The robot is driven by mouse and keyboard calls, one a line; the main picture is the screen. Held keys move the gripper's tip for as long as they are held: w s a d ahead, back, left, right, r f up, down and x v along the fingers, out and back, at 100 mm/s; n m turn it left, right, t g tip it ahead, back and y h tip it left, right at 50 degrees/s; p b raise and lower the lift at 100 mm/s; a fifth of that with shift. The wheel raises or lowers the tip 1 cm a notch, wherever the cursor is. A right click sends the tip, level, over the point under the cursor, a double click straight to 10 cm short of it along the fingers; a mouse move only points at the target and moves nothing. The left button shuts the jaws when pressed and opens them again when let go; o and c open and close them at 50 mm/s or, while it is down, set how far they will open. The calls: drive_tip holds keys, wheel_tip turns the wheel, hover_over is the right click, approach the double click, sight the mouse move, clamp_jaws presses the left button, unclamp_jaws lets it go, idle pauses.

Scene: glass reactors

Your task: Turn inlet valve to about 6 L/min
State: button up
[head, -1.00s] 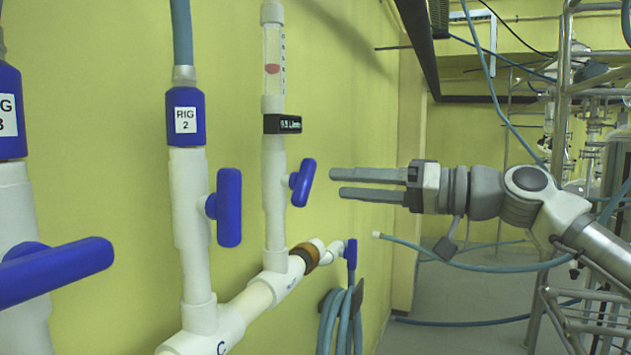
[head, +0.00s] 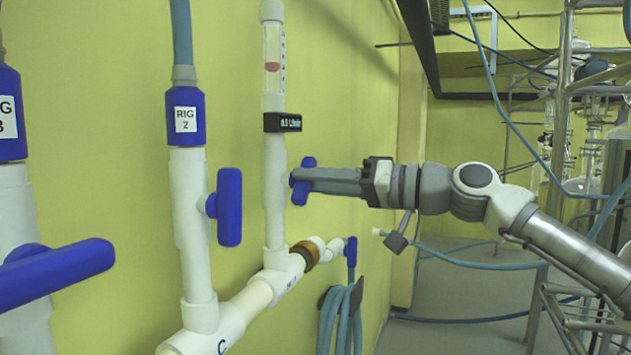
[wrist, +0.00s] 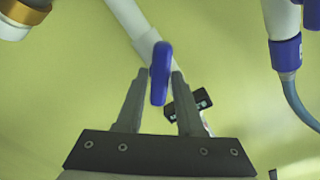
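The inlet valve's blue handle (head: 303,188) sits on the white vertical pipe (head: 274,195), below a black digital display (head: 283,123) whose small L/min digits I cannot read surely. The handle is slightly tilted from vertical. Above it a clear flow tube (head: 274,60) holds a red float. My gripper (head: 305,182) reaches in from the right, at the handle. In the wrist view, the handle (wrist: 160,75) stands between my two fingers (wrist: 160,76), with narrow gaps seeming to show on both sides. The fingers look open around it.
A RIG 2 pipe with a blue handle (head: 229,207) stands to the left, and another big blue handle (head: 55,273) at far left. A small blue valve (head: 350,252) and coiled hose (head: 340,318) are below. A metal frame (head: 560,130) stands at right.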

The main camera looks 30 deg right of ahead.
clamp_jaws()
drive_tip(key=shift+f+m+b, duration=0.25)
drive_tip(key=shift+m+b, duration=0.05)
drive_tip(key=shift+b, duration=0.2)
drive_tip(key=shift+m+b, duration=0.55)
drive_tip(key=shift+m, duration=0.25)
drive_tip(key=shift+r, duration=0.2)
drive_tip(key=o, duration=0.8)
unclamp_jaws()
drive_tip(key=v, duration=1.7)
drive_tip(key=shift+s+d, duration=0.15)
drive_tip(key=shift+d, duration=0.05)
